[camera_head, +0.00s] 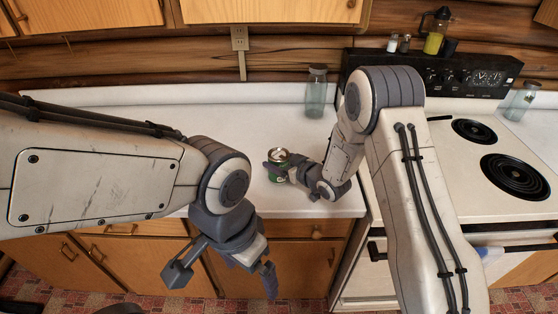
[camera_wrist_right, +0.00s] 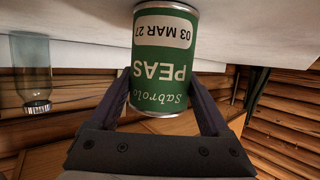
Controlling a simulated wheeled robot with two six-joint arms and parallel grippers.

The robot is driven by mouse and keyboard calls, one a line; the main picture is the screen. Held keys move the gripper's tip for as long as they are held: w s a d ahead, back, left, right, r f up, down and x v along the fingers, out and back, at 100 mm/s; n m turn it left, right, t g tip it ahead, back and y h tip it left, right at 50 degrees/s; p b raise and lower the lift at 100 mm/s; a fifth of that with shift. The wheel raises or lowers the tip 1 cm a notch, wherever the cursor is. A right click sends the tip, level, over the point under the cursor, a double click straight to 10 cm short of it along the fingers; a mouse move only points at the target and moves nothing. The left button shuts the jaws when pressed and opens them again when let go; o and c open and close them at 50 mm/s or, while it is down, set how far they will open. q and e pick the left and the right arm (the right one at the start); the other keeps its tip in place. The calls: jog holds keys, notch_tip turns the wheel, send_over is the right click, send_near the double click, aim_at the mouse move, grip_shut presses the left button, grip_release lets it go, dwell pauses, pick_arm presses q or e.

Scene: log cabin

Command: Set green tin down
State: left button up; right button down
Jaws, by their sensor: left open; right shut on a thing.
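The green tin (camera_head: 278,157) is upright above or on the white counter (camera_head: 120,108), left of the stove. In the right wrist view, which is upside down, the tin (camera_wrist_right: 165,60) shows the words PEAS and 03 MAR 27. My right gripper (camera_head: 279,168) is shut on the tin, one finger on each side (camera_wrist_right: 160,98). I cannot tell whether the tin's base touches the counter. My left gripper (camera_head: 222,276) is open and empty, in front of the counter and lower than its top.
A glass jar (camera_head: 316,92) stands at the back of the counter, also in the right wrist view (camera_wrist_right: 32,75). The stove (camera_head: 480,150) with black burners is at the right, with another jar (camera_head: 521,100) beyond. Counter around the tin looks clear.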

jog(key=shift+f, duration=0.15)
grip_release()
jog(key=shift+s+d+r, duration=0.15)
jog(key=shift+r, duration=0.1)
jog(key=b+v, duration=0.2)
jog(key=v, duration=0.9)
jog(key=shift+s, duration=0.3)
jog(key=shift+r, duration=0.1)
